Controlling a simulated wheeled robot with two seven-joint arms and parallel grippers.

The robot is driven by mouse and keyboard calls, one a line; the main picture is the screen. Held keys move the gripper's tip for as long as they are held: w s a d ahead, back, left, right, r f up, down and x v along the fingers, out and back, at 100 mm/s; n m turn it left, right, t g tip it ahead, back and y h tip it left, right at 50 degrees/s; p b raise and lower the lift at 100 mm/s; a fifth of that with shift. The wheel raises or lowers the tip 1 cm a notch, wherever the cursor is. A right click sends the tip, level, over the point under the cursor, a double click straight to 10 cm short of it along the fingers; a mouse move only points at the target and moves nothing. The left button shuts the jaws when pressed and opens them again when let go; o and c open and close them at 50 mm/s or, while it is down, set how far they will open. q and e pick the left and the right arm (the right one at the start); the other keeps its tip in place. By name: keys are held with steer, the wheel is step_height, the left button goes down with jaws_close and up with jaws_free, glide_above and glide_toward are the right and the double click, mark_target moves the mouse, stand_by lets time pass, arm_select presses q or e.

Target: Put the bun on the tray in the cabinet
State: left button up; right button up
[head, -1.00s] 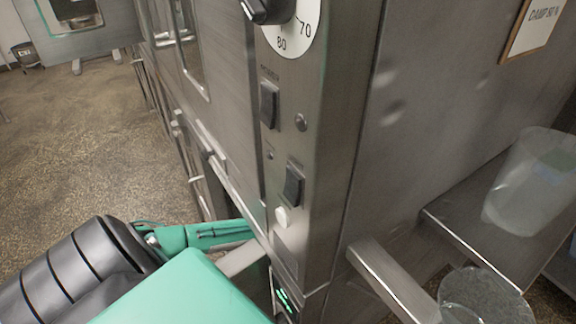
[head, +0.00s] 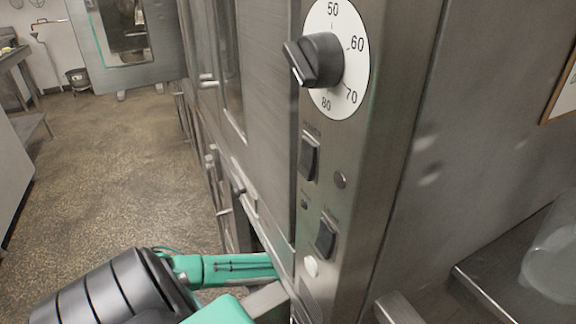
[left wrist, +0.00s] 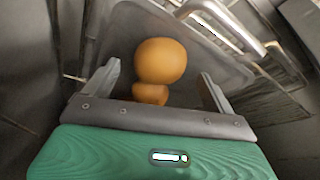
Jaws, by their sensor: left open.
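In the left wrist view a golden-brown bun (left wrist: 160,60), with a smaller lobe at its lower end, lies on a grey tray (left wrist: 122,22) with rounded corners. My left gripper (left wrist: 160,70) is open, with one finger on each side of the bun and gaps between. I cannot tell how high the fingers are above the tray. In the head view the steel cabinet (head: 268,165) stands upright, with a control panel on its near edge. My left arm reaches behind that edge, so the left gripper, bun and tray are hidden there. My right gripper is not in view.
A dial (head: 322,60) and switches (head: 310,158) are on the cabinet's panel. Metal rack bars (left wrist: 225,25) run beside the tray. A steel shelf (head: 500,265) with a clear container (head: 555,262) is at right. Open floor (head: 110,170) lies at left.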

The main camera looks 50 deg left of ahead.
arm_select(q)
steer(key=v, duration=0.2)
steer(key=shift+s+r, duration=0.1)
steer(key=shift+r, duration=0.25)
steer(key=s+d+p, duration=0.1)
steer(key=s, duration=1)
steer(key=shift+s+f, duration=0.25)
steer(key=shift+s, duration=0.15)
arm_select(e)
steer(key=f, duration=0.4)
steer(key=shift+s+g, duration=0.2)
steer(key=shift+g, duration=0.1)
